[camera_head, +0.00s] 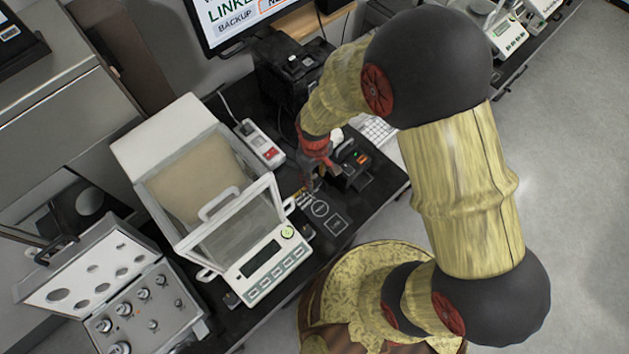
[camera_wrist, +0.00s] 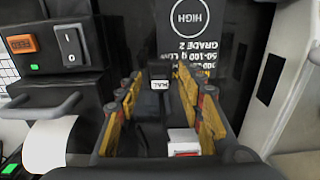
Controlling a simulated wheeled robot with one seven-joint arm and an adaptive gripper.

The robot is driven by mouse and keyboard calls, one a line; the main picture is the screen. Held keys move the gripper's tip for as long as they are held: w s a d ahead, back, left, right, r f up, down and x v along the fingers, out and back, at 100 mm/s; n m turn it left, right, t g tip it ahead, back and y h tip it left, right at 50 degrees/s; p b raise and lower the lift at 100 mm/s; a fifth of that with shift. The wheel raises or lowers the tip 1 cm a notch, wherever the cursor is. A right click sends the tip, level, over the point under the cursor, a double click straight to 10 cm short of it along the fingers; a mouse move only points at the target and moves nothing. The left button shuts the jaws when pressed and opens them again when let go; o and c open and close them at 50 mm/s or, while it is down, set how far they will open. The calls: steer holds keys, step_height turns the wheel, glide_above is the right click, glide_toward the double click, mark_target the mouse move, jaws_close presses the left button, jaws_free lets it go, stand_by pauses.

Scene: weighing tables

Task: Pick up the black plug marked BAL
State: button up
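In the wrist view a small black plug (camera_wrist: 160,72) with a white label shows between the tips of my gripper (camera_wrist: 158,80). The label's letters are small and look upside down; they seem to read BAL. The yellow-padded fingers are apart on either side of the plug, and dark gaps show between it and the pads. In the head view my gripper (camera_head: 308,187) points down at the black table beside the small black device. The plug cannot be made out there.
A black device (camera_wrist: 85,45) with an orange FEED button and a rocker switch stands close left in the wrist view. A glass-doored balance (camera_head: 262,262), a power strip (camera_head: 260,144) and an open weight case (camera_head: 150,312) stand nearby. A small white-and-red block (camera_wrist: 183,141) shows between the fingers' bases.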

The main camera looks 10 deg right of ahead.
steer(key=shift+f, duration=0.4)
steer(key=shift+c, duration=1)
steer(key=c, duration=0.7)
jaws_close()
